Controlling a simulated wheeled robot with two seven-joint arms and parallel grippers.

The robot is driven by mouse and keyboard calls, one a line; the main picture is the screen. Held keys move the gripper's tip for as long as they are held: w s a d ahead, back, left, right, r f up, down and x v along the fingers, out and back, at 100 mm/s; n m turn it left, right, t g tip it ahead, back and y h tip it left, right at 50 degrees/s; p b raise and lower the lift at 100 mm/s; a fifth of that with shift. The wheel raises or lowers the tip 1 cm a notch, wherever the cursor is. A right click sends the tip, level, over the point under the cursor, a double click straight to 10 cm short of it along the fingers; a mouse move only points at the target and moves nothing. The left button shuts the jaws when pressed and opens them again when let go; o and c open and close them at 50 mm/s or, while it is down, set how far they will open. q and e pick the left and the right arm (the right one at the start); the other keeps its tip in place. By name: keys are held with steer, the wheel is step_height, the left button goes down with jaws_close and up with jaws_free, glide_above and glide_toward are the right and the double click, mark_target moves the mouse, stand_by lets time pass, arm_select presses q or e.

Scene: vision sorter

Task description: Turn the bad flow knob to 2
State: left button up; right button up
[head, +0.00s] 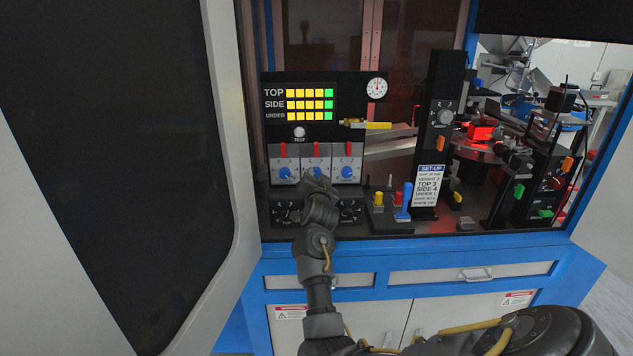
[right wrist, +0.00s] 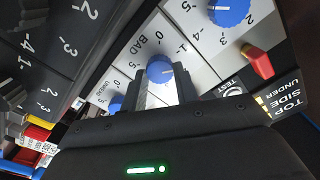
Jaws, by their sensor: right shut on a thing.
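The BAD flow knob is a blue knob on a white plate, the middle one of three in the head view (head: 316,172). In the right wrist view, where the lettering is turned over, the BAD knob (right wrist: 160,68) shows between the finger tips with numbers around it. My right gripper (head: 317,181) is at this knob from the front, and in the wrist view its fingers (right wrist: 162,88) are shut on it. The fingers hide part of the dial, and I cannot read the setting for certain. My left gripper is not in view.
Blue knobs stand close on both sides, left (head: 285,173) and right (head: 347,172), with red switches above. Black dials (head: 350,211) are below. A blue lever (head: 403,203) and a set-up card (head: 429,186) stand to the right. An open cabinet door (head: 225,150) is on the left.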

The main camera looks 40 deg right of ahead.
steer(key=m, duration=0.1)
steer(key=m+b, duration=0.1)
steer(key=m, duration=0.1)
steer(key=shift+f+b, duration=0.25)
steer(key=shift+b, duration=0.05)
steer(key=shift+m+b, duration=0.55)
steer(key=shift+m, duration=0.75)
steer(key=shift+r, duration=0.1)
steer(key=o, duration=1)
steer(key=shift+r, duration=0.1)
steer(key=shift+s+a, duration=0.3)
steer(key=shift+s, duration=0.1)
steer(key=b+v, duration=0.1)
steer(key=v, duration=0.5)
steer(key=shift+s+a, duration=0.15)
steer(key=shift+a, duration=0.05)
